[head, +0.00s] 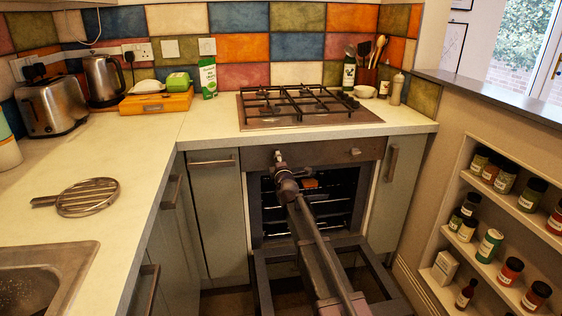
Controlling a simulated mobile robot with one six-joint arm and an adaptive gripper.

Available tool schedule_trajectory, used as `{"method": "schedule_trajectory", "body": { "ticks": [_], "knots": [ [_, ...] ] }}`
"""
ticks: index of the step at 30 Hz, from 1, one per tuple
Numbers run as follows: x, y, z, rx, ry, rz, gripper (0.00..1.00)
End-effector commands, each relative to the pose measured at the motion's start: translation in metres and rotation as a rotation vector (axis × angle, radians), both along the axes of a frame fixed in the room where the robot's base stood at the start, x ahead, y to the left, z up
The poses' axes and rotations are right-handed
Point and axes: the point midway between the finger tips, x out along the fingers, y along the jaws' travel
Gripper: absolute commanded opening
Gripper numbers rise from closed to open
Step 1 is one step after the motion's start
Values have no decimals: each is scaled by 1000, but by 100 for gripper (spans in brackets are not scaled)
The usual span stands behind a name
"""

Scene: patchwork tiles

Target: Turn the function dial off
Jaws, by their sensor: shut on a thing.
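The oven's control panel (318,154) is a dark strip below the hob. A small dial (355,152) sits at its right end. My gripper (279,160) is at the left part of the panel, shut on the dial there, which I take as the function dial. That dial is mostly hidden by my gripper, so its pointer and marks cannot be read. The oven door (262,285) is open and lowered, with my arm reaching over it. An orange thing (311,184) shows inside the oven, partly hidden by my arm.
A gas hob (310,118) is above the oven. The counter at left holds a toaster (50,105), a kettle (104,80) and a round metal trivet (88,197) near the sink (45,280). A spice shelf (490,195) stands at right. The open door fills the floor space before the oven.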

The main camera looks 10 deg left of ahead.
Motion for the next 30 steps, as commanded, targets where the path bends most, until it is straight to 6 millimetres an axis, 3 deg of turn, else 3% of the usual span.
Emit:
{"method": "schedule_trajectory", "body": {
  "ticks": [9, 24, 25, 28, 30],
  "knots": [
    [-2, -3, -1, -120, -33, -1, 6],
    [-2, -4, -1, -140, -38, -2, 6],
    [-2, -4, -1, -140, -38, -2, 56],
    [-1, -3, -1, -140, -38, -2, 86],
    [-1, -3, -1, -139, -38, -2, 87]
  ]
}}
